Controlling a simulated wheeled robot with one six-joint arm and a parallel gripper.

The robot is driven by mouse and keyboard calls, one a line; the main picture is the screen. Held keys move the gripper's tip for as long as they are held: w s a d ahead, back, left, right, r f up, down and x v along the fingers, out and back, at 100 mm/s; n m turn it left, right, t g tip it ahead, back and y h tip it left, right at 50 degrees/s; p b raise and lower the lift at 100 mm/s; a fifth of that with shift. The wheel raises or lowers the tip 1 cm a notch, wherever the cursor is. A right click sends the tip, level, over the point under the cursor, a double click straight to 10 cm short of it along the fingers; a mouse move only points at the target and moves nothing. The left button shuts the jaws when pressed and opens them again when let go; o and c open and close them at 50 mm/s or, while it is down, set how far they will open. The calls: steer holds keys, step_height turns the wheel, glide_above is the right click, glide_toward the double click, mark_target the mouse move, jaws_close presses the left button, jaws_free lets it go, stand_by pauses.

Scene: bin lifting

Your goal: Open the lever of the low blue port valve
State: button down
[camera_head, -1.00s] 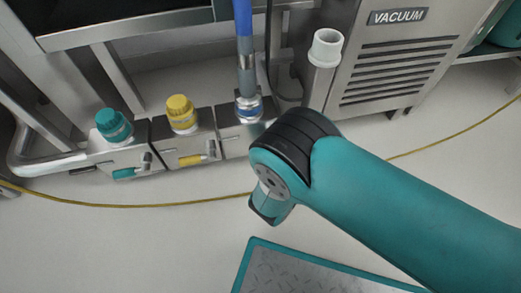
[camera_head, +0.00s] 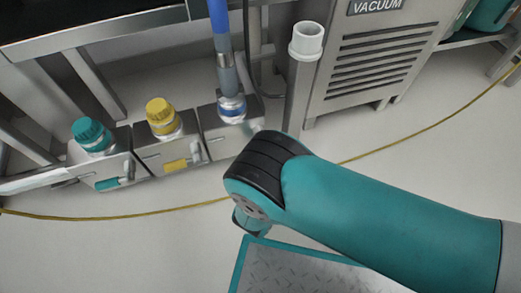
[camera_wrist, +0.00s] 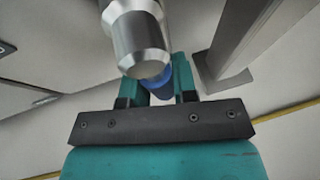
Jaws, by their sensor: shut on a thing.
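The low blue port (camera_head: 222,138) is a steel box with a blue collar, and a blue and grey hose rises from it. It is the right one of three ports in the head view. Its lever is hidden there behind my arm. In the wrist view, my gripper (camera_wrist: 160,88) has its two teal fingers closed on the blue lever (camera_wrist: 161,84), partly hidden behind a silver metal cylinder (camera_wrist: 138,40). How far the lever is turned cannot be told. My gripper does not show in the head view.
Teal-capped (camera_head: 92,135) and yellow-capped (camera_head: 162,117) ports with levers stand left. A white-topped post (camera_head: 306,40) and the vacuum cabinet (camera_head: 370,60) stand right. A yellow cable (camera_head: 420,135) crosses the floor. A teal-edged plate (camera_head: 290,272) lies in front.

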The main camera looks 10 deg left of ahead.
stand_by(0.4)
steer(key=c, duration=0.9)
jaws_free()
